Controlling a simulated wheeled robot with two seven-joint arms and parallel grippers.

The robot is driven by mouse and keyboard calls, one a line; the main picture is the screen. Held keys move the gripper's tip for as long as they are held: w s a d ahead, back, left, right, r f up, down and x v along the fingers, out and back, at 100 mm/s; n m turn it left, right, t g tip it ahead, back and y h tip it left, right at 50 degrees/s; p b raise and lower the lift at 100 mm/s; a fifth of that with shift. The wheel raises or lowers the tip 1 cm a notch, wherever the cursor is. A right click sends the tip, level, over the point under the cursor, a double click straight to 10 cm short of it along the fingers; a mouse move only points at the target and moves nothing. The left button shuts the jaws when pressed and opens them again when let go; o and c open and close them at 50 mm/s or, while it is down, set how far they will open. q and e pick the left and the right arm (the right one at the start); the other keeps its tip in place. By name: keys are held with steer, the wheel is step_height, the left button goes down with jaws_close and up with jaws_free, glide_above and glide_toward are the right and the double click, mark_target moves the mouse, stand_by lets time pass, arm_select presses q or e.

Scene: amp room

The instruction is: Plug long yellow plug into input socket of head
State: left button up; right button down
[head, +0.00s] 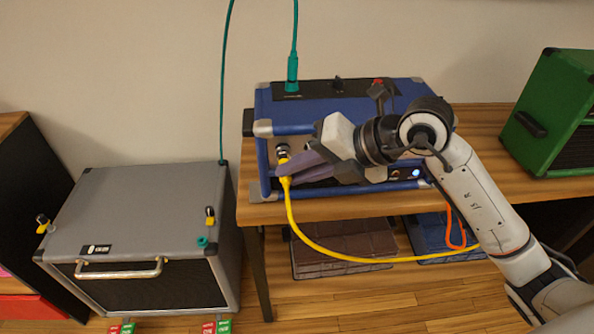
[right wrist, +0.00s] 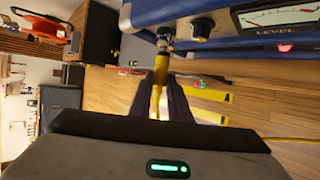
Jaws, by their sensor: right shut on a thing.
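The blue amp head (head: 345,103) stands on a wooden bench, its front panel facing me. My right gripper (head: 281,172) is at the left part of that panel, shut on the yellow plug (head: 285,182). In the right wrist view the yellow plug (right wrist: 158,85) lies between the two dark fingers, its metal end pointing at the amp head (right wrist: 225,18). The metal end meets a round silver socket (head: 282,150) near the panel's left edge; I cannot tell how deep it sits. The fingers hide part of the panel. My left gripper is not in view.
A yellow cable (head: 335,256) hangs from the plug and runs right. A teal plug (head: 292,72) stands in the amp head's top. A grey cabinet (head: 150,200) is at left, a green amp (head: 552,110) at right. An orange cable (head: 455,232) hangs below the bench.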

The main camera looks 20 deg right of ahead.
steer(key=shift+w, duration=0.25)
stand_by(0.6)
steer(key=c, duration=1.6)
jaws_free()
steer(key=shift+d, duration=0.1)
